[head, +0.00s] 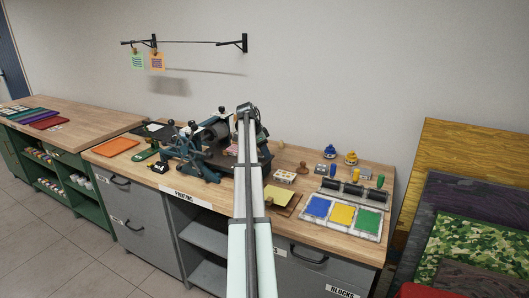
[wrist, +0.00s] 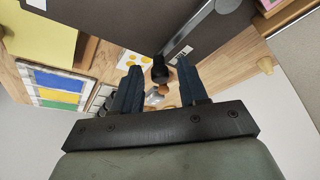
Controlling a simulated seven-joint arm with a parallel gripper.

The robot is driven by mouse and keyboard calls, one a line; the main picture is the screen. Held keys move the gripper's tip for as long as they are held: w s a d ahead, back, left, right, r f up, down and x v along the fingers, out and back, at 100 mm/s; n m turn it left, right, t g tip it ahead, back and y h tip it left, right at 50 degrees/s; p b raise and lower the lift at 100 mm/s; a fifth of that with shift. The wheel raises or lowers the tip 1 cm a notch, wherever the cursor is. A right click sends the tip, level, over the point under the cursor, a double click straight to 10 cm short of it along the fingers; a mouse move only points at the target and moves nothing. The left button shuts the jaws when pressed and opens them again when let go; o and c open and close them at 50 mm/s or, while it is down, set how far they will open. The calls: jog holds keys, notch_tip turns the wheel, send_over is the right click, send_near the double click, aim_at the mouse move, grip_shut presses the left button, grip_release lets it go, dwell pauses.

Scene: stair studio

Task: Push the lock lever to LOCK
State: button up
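In the wrist view a grey metal lever (wrist: 201,32) ends in a black knob (wrist: 160,72); I take this to be the lock lever. It runs along a dark plate (wrist: 115,18) with a small white label (wrist: 181,54) whose print is unreadable. My gripper (wrist: 158,78) is open, with the knob between its two dark fingertips; I cannot tell whether they touch it. In the head view the printing press (head: 205,140) stands on the wooden bench (head: 315,225). My arm crosses in front of the press's right part, and the lever cannot be made out there.
Right of the press are a yellow sheet (head: 279,195), a wooden stamp (head: 303,168), rollers (head: 353,190) and a tray of blue, yellow and green ink pads (head: 366,223). An orange sheet (head: 117,146) lies left. Prints hang from a wall rail (head: 185,42).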

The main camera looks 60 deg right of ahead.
grip_shut()
jog(key=shift+a, duration=0.2)
dwell(0.5)
jog(key=a+m, duration=0.1)
jog(key=m, duration=0.1)
jog(key=w+a+m+g+y, duration=0.1)
jog(key=m, duration=0.1)
jog(key=shift+a+m+y, duration=0.3)
jog(key=shift+a, duration=0.1)
jog(key=a+m, duration=0.1)
jog(key=w+m+y, duration=0.1)
jog(key=m, duration=0.1)
jog(key=shift+w+a, duration=0.1)
jog(key=shift+a, duration=0.3)
jog(key=shift+w+a+m+y, duration=0.3)
jog(key=shift+w+m, duration=0.05)
jog(key=shift+m, duration=0.35)
jog(key=shift+w+a+m+y, duration=0.3)
jog(key=shift+m, duration=0.4)
jog(key=shift+o, duration=0.5)
grip_release()
